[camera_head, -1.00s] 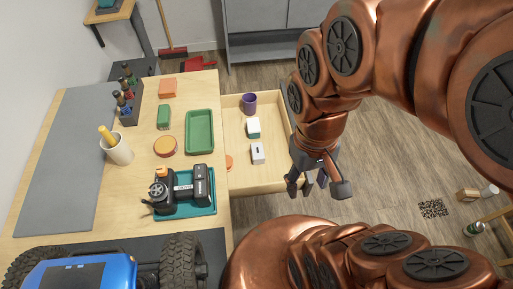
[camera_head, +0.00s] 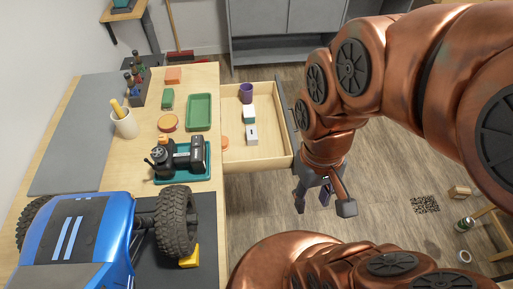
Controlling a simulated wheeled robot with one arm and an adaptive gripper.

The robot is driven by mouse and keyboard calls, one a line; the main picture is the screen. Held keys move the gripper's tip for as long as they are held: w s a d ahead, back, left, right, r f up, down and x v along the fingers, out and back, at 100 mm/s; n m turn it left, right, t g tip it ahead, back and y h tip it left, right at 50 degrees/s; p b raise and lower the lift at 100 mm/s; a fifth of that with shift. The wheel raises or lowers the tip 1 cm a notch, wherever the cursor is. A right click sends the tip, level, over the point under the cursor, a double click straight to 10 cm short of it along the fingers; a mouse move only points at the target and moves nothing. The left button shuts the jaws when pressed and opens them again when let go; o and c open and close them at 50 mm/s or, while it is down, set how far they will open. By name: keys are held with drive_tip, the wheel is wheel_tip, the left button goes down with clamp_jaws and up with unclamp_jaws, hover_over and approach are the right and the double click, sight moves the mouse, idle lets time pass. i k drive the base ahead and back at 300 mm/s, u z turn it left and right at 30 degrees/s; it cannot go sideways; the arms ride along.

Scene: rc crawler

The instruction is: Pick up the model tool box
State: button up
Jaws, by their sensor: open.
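I cannot tell for certain which thing is the model tool box. Small box-like things in view are an orange block (camera_head: 173,75) and a green block (camera_head: 167,98) on the workbench, and a white-and-teal box (camera_head: 249,114) and a white box (camera_head: 252,135) in the open drawer (camera_head: 275,151). My gripper (camera_head: 324,207) is open, pointing down over the floor, to the right of the drawer and apart from all these boxes. No box shows clearly between its fingers.
On the workbench are a green tray (camera_head: 199,112), a teal tray (camera_head: 205,172) with a black device, a round orange-topped tin (camera_head: 168,122), a white cup (camera_head: 124,125) and a blue crawler (camera_head: 85,245). A purple cup (camera_head: 246,93) stands in the drawer.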

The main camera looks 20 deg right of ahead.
sight(251, 130)
drive_tip(key=k, duration=0.5)
drive_tip(key=z, duration=1.2)
drive_tip(key=i, duration=3)
drive_tip(key=u, duration=4.65)
